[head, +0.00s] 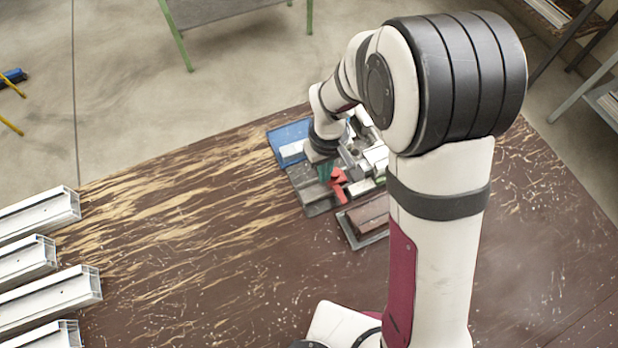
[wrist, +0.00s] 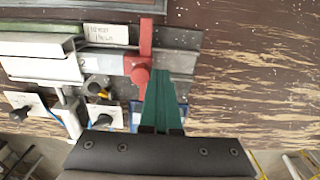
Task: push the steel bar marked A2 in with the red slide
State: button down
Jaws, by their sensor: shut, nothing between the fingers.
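The red slide (head: 338,183) is on the clamp fixture in the head view. A grey metal bar (wrist: 104,63) lies left of the knob. No A2 mark is legible, so I cannot tell whether this is the named bar.
A white profile (wrist: 42,68) lies left in the fixture, near a small label plate (wrist: 107,36). Clamps with black knobs (wrist: 103,121) stand below. A brown block (head: 368,215) sits in front of the fixture. White profiles (head: 45,295) lie at far left; the table between is clear.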

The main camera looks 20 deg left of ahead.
jog(key=shift+w+d, duration=1.75)
jog(key=shift+w, duration=0.05)
jog(key=shift+w+d, duration=0.5)
dwell(0.9)
notch_tip(320, 180, up, 7)
jog(key=s, duration=0.1)
jog(key=shift+a, duration=0.45)
jog(key=s+d+r+m, duration=0.3)
jog(key=s+d+m, duration=0.1)
jog(key=s, duration=0.3)
jog(key=s+d+r+m+y, duration=0.1)
jog(key=s+d+r+m, duration=0.2)
jog(key=s, duration=0.4)
jog(key=s+d+r+m, duration=0.3)
jog(key=s+d+m, duration=0.2)
jog(key=s+m, duration=0.2)
jog(key=shift+d+m+y, duration=0.25)
jog(key=shift+m+y, duration=0.05)
jog(key=shift+y, duration=0.1)
